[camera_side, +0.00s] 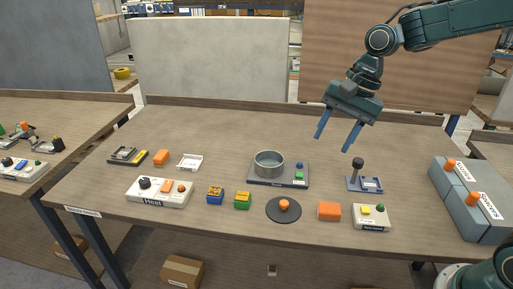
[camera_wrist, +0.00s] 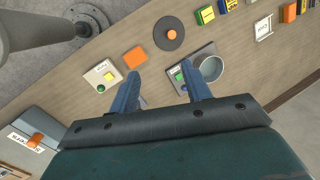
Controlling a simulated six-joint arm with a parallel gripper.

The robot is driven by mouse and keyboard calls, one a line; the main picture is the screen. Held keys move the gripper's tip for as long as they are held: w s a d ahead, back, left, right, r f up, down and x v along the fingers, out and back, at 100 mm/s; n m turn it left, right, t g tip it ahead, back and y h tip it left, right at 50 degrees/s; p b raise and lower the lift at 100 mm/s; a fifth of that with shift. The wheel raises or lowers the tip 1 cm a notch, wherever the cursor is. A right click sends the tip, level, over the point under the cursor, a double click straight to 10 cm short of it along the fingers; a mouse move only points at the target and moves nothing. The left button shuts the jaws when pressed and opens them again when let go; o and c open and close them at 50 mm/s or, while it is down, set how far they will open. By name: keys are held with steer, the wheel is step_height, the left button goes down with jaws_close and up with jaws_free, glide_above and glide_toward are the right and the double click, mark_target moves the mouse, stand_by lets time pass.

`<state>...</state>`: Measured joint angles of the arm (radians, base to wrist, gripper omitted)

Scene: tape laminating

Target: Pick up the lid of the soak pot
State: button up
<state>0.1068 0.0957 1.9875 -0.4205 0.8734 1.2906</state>
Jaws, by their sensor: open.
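A flat dark round lid (camera_side: 283,213) with an orange knob lies on the table in front of the pot. The lid also shows in the wrist view (camera_wrist: 161,42), beyond my fingertips. The grey metal pot (camera_side: 269,164) stands uncovered on a dark base with a green button; it also shows in the wrist view (camera_wrist: 212,70), right of my right finger. My gripper (camera_side: 333,143) is open and empty, high above the table, right of the pot and lid. Its two blue fingers spread apart in the wrist view (camera_wrist: 160,67).
An orange block (camera_side: 329,211) and a white button box (camera_side: 371,217) lie right of the lid. A lever device (camera_side: 364,184) stands below my gripper. Blue and green blocks (camera_side: 229,198) lie left of the lid. Grey bins (camera_side: 468,205) stand at the right edge.

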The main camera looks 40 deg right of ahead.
steer(key=w+f+m+g+y, duration=0.1)
steer(key=w+f+m+g, duration=0.1)
steer(key=w+f+m, duration=0.4)
steer(key=shift+w+a+f+y, duration=0.15)
steer(key=shift+w+f+y, duration=0.25)
steer(key=shift+w+f, duration=0.7)
steer(key=shift+s+f, duration=0.3)
glide_above(285, 202)
steer(key=d, duration=0.2)
steer(key=shift+w+d+f, duration=0.1)
steer(key=shift+f, duration=1.9)
steer(key=shift+w+d+f, duration=0.1)
steer(key=shift+f, duration=1.85)
steer(key=shift+f, duration=0.1)
steer(key=shift+x, duration=2.45)
steer(key=shift+s, duration=0.15)
steer(key=shift+c, duration=0.5)
jaws_close()
